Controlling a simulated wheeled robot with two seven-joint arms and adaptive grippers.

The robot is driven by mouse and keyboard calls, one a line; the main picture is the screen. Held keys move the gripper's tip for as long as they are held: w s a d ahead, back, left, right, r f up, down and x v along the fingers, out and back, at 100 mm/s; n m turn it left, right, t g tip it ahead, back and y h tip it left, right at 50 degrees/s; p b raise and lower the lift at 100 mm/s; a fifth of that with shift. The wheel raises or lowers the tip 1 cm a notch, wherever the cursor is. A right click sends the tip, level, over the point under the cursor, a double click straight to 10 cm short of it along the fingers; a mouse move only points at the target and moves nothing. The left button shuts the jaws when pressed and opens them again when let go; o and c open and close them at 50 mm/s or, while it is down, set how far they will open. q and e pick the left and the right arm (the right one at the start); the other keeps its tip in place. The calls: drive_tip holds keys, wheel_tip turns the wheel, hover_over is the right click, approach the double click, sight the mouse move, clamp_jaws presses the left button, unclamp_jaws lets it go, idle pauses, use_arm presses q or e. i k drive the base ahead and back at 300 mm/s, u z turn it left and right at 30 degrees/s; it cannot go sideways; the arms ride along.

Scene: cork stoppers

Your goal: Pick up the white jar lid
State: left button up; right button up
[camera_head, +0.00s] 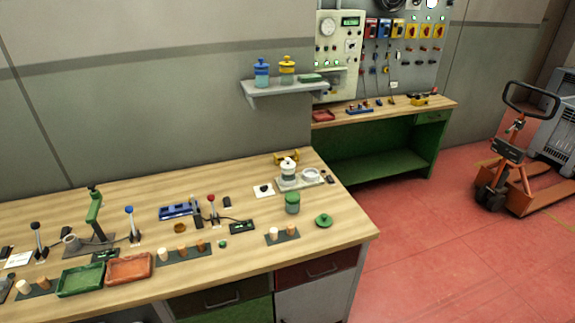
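A small jar (288,177) with a white knobbed lid (288,163) on top stands upright toward the back right of the wooden workbench, on a pale tray (301,185). The lid appears seated on the jar. Beside it on the tray is a round whitish dish or ring (311,174), too small to make out clearly. Neither of my grippers is in view.
In front of the tray stand a green-topped jar (292,203) and a loose green lid (323,220). A yellow object (287,157) is behind. Cork strips, levers, green and red trays (129,268) fill the bench (240,285).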

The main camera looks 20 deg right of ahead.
sight(288, 164)
drive_tip(key=u, duration=0.4)
drive_tip(key=i, duration=1)
drive_tip(key=z, duration=0.2)
